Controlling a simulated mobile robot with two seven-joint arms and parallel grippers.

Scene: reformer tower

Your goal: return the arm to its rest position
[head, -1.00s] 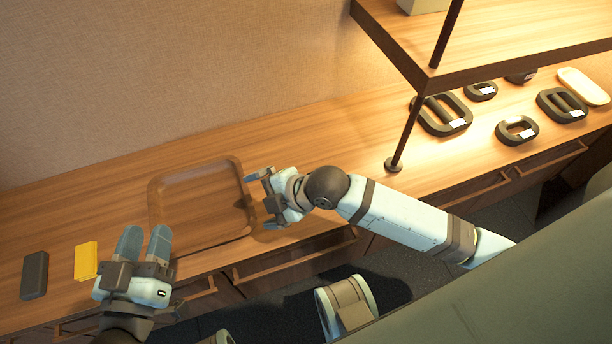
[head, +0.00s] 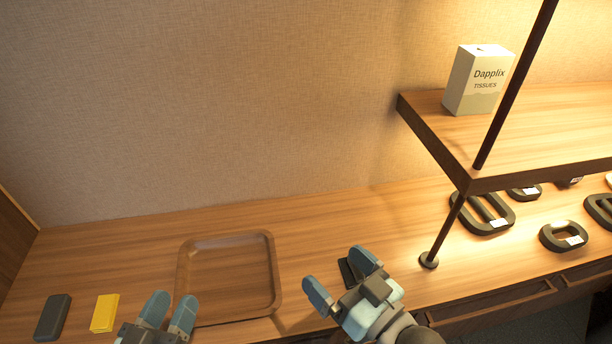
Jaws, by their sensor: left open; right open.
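My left gripper (head: 168,312) is at the bottom left of the head view, in front of the tray's left corner. Its two fingers are apart with nothing seen between them. My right gripper (head: 341,278) is right of the tray, over the counter, with its fingers wide apart. A small dark thing (head: 346,272) shows behind its fingers, partly hidden; I cannot tell what it is or whether the gripper touches it. Most of both arms is out of view below.
An empty brown tray (head: 230,275) lies on the wooden counter (head: 120,250). A yellow block (head: 104,313) and a dark grey block (head: 53,317) lie left of it. A shelf (head: 450,145) on a dark post (head: 446,230) carries a tissue box (head: 478,80). Several dark ring-shaped pieces (head: 564,236) lie at right.

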